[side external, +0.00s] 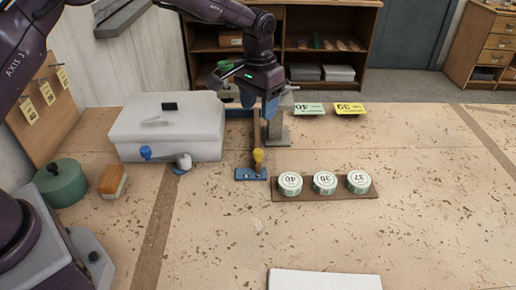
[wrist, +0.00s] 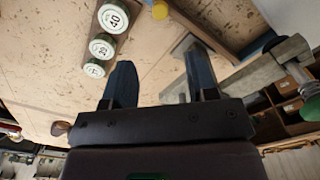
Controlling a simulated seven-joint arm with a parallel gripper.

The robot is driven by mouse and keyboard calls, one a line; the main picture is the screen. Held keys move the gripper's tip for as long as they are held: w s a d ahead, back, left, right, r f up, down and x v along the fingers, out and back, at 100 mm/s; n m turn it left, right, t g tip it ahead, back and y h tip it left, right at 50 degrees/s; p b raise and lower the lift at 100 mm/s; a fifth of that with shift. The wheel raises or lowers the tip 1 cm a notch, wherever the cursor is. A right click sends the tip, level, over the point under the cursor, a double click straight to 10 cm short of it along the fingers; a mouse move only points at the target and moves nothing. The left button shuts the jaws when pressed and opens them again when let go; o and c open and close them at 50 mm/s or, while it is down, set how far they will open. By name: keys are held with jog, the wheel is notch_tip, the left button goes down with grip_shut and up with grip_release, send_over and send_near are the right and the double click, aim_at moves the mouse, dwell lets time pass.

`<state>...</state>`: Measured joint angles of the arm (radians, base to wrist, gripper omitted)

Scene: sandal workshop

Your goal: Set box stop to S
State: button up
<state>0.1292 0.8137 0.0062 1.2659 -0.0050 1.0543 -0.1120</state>
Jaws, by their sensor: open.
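A blue base with a yellow knob (side external: 258,156) stands on the bench at the near end of a brown upright strip; the yellow knob also shows at the top of the wrist view (wrist: 160,9). A pale grey lidded box (side external: 168,133) sits to its left. A small lever with a blue knob (side external: 146,152) stands at the box's front edge. I cannot tell which of these is the box stop, and no S mark is legible. My gripper (side external: 259,103) is open and empty above the far part of the strip, apart from the yellow knob; its blue fingers show in the wrist view (wrist: 160,72).
A wooden board (side external: 322,196) holds round discs marked 40, 39 and 37. A grey metal post (side external: 278,128) stands close beside my gripper. Green and yellow cards (side external: 328,108) lie beyond. A green pot (side external: 60,182) and a brush (side external: 112,181) sit left. The right bench is clear.

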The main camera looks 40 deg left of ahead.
aim_at(258, 151)
notch_tip(258, 151, down, 13)
jog(key=shift+r, duration=0.1)
dwell(0.3)
jog(key=shift+c, duration=0.2)
